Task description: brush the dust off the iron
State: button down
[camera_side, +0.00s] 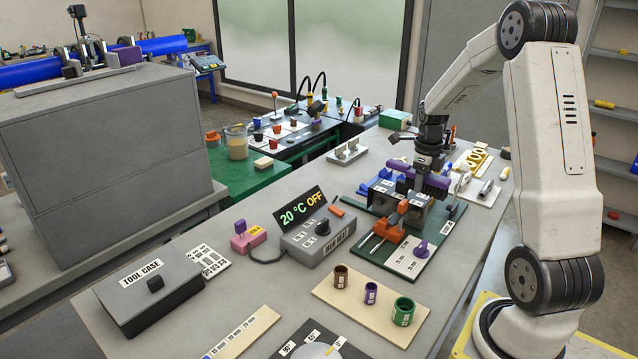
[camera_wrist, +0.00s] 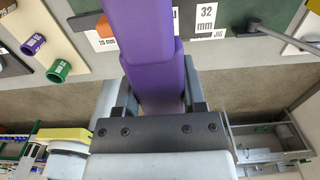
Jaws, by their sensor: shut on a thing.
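My gripper (camera_wrist: 155,98) is shut on a purple object (camera_wrist: 148,40), which sits between its two fingers in the wrist view. I cannot tell whether this object is the handle of the iron or of a brush. Dark blocks with white labels (camera_side: 383,193) stand just left of it, and an orange part (camera_side: 402,208) is in front. No separate brush and no dust can be made out at this size.
A heat control box (camera_side: 318,240) with a display reading 20 °C OFF (camera_side: 301,208) stands left of the jig. Brown, purple and green sockets (camera_side: 403,311) stand on a beige board in front. A tool case (camera_side: 150,290) is at the front left. Bare grey table lies between them.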

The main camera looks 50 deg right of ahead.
jog(key=shift+r, duration=1.65)
